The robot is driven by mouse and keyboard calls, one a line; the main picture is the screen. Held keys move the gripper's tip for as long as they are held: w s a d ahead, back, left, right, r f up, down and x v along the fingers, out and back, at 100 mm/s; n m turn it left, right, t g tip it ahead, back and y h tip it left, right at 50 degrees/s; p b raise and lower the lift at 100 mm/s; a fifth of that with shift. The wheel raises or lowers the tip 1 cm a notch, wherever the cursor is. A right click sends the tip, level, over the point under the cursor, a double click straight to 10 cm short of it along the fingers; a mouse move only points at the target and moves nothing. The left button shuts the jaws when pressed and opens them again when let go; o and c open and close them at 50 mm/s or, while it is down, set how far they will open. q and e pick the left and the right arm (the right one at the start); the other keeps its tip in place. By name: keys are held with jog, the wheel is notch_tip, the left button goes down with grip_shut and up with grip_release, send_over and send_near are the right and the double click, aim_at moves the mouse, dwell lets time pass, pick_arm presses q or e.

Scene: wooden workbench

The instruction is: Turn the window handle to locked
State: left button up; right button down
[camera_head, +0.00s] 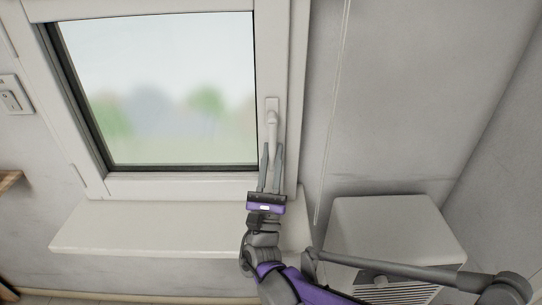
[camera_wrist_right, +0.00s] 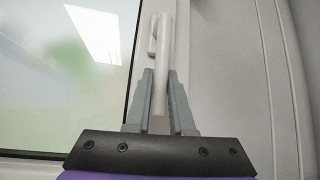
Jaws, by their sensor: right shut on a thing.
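The window handle (camera_head: 272,124) is white and mounted on the right side of the white window frame (camera_head: 180,183). Its lever hangs down, close to vertical, and its lower part is between my fingers. My right gripper (camera_head: 272,150) comes up from below and is shut on the lever. In the right wrist view the handle (camera_wrist_right: 166,50) runs upward from between the two grey fingers (camera_wrist_right: 160,88), one on each side. The sash looks closed against its frame. My left gripper is not in view.
A white sill (camera_head: 150,230) juts out below the window. A white box-shaped unit (camera_head: 395,235) with a slatted vent stands at the lower right. A thin cord (camera_head: 333,110) hangs on the wall right of the frame.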

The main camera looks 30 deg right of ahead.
jog(key=c, duration=0.8)
grip_release()
jog(key=shift+d, duration=0.1)
jog(key=b+v, duration=0.1)
jog(key=v, duration=0.9)
jog(key=shift+s+a+f+b, duration=0.2)
jog(key=shift+f+b, duration=0.1)
jog(key=shift+b, duration=0.1)
